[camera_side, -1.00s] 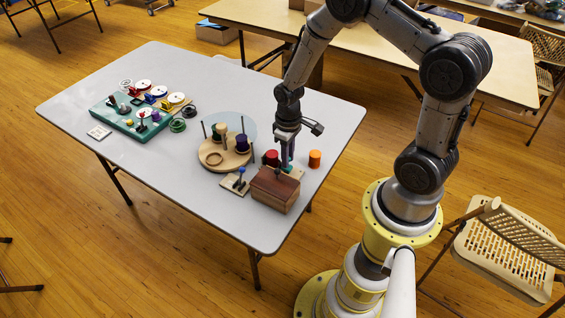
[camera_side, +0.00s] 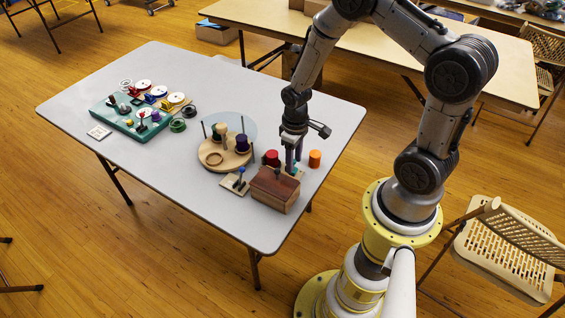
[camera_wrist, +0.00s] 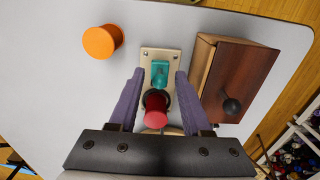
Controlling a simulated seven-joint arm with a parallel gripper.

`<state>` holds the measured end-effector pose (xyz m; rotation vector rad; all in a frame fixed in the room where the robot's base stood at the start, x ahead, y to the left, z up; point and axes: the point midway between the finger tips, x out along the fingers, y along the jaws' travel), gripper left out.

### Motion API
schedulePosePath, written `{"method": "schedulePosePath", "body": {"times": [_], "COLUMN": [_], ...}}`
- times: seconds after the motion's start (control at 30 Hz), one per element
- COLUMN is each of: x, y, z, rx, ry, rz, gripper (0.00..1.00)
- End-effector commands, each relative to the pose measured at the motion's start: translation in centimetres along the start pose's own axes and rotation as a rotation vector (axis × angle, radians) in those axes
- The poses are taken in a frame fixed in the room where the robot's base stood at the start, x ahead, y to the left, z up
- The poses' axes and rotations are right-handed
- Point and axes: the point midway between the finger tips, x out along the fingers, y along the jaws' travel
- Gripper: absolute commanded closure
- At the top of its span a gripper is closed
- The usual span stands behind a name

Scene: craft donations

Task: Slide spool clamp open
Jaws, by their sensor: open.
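The teal clamp (camera_wrist: 160,73) sits on a small pale base plate (camera_wrist: 147,54) in the wrist view. A red spool (camera_wrist: 157,112) stands just below it in that view, and in the side view the red spool (camera_side: 271,157) is left of my gripper. My gripper (camera_side: 293,169) points down over the clamp. In the wrist view its two purple fingers (camera_wrist: 160,74) are spread on either side of the clamp, with gaps visible. The fingers hide most of the clamp in the side view. Whether the clamp is slid open cannot be told.
A wooden box (camera_side: 274,190) with a dark knob stands close beside the fingers. An orange spool (camera_side: 315,159) stands to the right. A round wooden stand (camera_side: 211,167) with spools is at the left, beside a blue-handled piece (camera_side: 239,182). A green tray (camera_side: 125,118) lies farther left.

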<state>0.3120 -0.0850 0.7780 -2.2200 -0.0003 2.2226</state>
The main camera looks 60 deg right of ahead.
Motion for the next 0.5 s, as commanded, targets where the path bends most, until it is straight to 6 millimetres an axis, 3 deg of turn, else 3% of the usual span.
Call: {"method": "schedulePosePath", "body": {"times": [0.5], "x": [-3.9], "y": [0.0], "z": [-0.1], "rx": [0.000], "ry": [0.004], "rz": [0.001], "gripper": [0.52]}}
